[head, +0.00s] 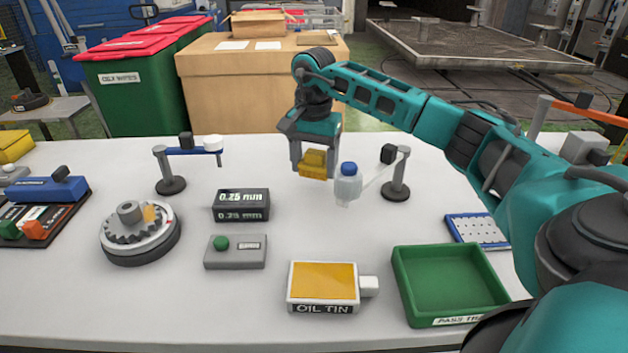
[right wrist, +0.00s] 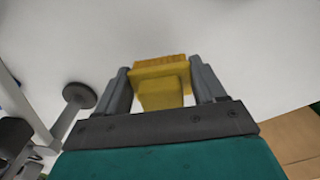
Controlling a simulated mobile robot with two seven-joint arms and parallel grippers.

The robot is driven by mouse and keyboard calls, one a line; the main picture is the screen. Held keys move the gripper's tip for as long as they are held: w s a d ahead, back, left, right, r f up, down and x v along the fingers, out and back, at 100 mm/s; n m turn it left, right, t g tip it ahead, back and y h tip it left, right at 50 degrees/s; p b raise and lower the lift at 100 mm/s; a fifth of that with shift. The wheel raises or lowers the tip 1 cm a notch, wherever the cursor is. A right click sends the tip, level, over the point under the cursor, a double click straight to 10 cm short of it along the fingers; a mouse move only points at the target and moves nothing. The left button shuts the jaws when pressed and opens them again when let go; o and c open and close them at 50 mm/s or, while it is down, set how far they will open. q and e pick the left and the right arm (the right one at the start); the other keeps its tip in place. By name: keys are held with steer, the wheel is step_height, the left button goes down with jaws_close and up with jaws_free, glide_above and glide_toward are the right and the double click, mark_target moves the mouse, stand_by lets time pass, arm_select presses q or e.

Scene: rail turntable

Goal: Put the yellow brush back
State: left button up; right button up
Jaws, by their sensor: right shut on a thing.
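The yellow brush (head: 313,164) is between the fingers of my right gripper (head: 314,158) in the head view, held above the far part of the white table. The right wrist view shows the yellow brush (right wrist: 160,80) with its bristle edge pointing away from the palm, and the right gripper (right wrist: 163,88) shut on it from both sides. Another yellow object (head: 14,146) stands at the table's far left edge; I cannot tell what it is. My left gripper is not in view.
A clear bottle with a blue cap (head: 348,184) hangs by a stand (head: 396,180) just right of the brush. A black 0.25 mm box (head: 241,205), a geared turntable (head: 140,232), an oil tin (head: 323,287) and a green tray (head: 450,284) occupy the table. The table between brush and box is clear.

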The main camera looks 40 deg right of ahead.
mark_target(314, 176)
steer(key=shift+f, duration=2.1)
steer(key=shift+f, duration=0.15)
steer(key=o, duration=0.9)
steer(key=shift+o, duration=0.2)
step_height(314, 176, up, 12)
steer(key=shift+r+p, duration=0.2)
steer(key=shift+p, duration=0.2)
steer(key=shift+a+f, duration=0.1)
steer(key=shift+a, duration=0.05)
